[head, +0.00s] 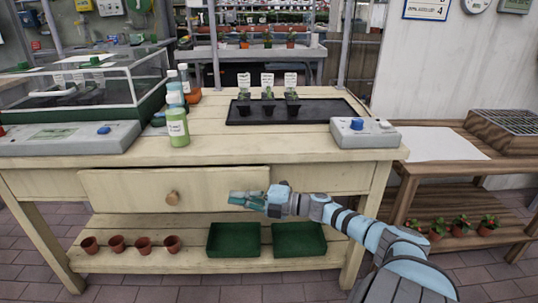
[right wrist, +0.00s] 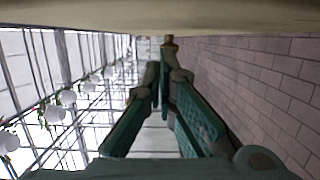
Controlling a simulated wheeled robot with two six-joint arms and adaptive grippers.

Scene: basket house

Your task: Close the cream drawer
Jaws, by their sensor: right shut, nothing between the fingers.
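The cream drawer (head: 120,192) is under the bench top, with a round wooden knob (head: 172,198) on its front. A dark gap shows along its top edge and its front stands a little forward of the bench frame, so it looks partly open. My right gripper (head: 234,198) is shut and empty in front of the right part of the drawer front, to the right of the knob. In the right wrist view the fingers (right wrist: 163,78) point along the drawer front (right wrist: 90,16) toward the knob (right wrist: 169,42). I cannot tell whether they touch the front. My left gripper is out of view.
The bench top (head: 215,143) holds bottles (head: 177,128), a black tray (head: 235,115) with seedlings and a grey control box (head: 365,133). The lower shelf (head: 190,263) holds terracotta pots (head: 172,244) and green trays (head: 233,240). A brown side table (head: 440,170) stands at right.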

